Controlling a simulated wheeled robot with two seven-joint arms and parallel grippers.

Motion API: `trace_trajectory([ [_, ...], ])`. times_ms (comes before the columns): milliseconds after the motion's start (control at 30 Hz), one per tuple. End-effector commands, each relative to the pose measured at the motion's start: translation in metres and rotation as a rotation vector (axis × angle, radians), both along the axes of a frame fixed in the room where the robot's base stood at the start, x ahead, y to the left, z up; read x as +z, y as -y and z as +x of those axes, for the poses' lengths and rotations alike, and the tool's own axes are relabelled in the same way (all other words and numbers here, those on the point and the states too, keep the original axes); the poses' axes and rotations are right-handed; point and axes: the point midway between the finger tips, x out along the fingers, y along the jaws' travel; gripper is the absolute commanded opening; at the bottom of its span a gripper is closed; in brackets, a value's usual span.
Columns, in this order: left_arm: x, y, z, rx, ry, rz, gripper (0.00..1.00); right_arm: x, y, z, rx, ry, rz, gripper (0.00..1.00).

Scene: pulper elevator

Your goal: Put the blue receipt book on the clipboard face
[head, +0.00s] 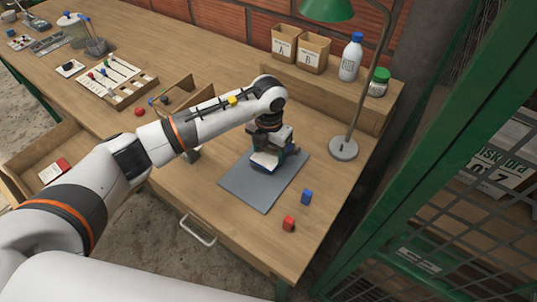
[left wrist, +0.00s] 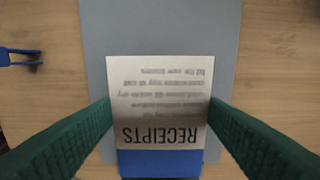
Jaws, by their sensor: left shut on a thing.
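The blue receipt book (left wrist: 160,163) has a cream label reading RECEIPTS, upside down in the left wrist view. It sits between the green fingers of my left gripper (left wrist: 160,130), which is shut on its sides. In the head view the book (head: 264,161) shows under my left gripper (head: 270,158), over a flat grey board (head: 250,192) on the bench. I cannot tell whether the book touches the board. No clip shows on the board, so I cannot tell if it is the clipboard face. My right gripper is not in view.
Boxes, a bottle (head: 351,57) and a jar (head: 378,82) stand on a rear shelf. An open drawer (head: 35,160) is at left.

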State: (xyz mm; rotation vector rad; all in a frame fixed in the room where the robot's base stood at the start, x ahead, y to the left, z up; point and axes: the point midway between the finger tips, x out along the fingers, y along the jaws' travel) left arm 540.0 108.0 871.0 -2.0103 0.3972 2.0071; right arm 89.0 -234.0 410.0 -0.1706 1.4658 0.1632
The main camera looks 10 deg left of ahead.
Motion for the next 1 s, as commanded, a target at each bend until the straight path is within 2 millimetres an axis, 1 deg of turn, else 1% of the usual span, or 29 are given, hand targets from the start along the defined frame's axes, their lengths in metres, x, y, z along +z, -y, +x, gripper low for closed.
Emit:
trace_trajectory([
  [100,-0.016,0.000,-0.002,0.001,-0.005,0.001,0.42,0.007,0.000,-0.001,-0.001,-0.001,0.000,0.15],
  [200,-0.027,0.000,-0.001,0.001,-0.003,0.001,0.42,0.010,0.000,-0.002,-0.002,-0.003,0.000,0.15],
  [433,-0.030,-0.001,-0.001,0.000,-0.001,0.001,0.42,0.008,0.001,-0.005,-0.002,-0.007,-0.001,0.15],
  [567,-0.034,-0.001,-0.001,0.000,-0.001,0.001,0.42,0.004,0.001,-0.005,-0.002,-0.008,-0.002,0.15],
  [600,-0.032,-0.001,-0.001,0.000,-0.001,0.001,0.71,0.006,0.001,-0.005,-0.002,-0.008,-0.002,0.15],
  [700,-0.032,-0.001,-0.001,0.000,-0.001,0.001,0.86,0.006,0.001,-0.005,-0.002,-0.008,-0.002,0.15],
  [1000,-0.030,-0.001,-0.001,0.000,-0.001,0.002,0.86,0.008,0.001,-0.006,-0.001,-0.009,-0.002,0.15],
])
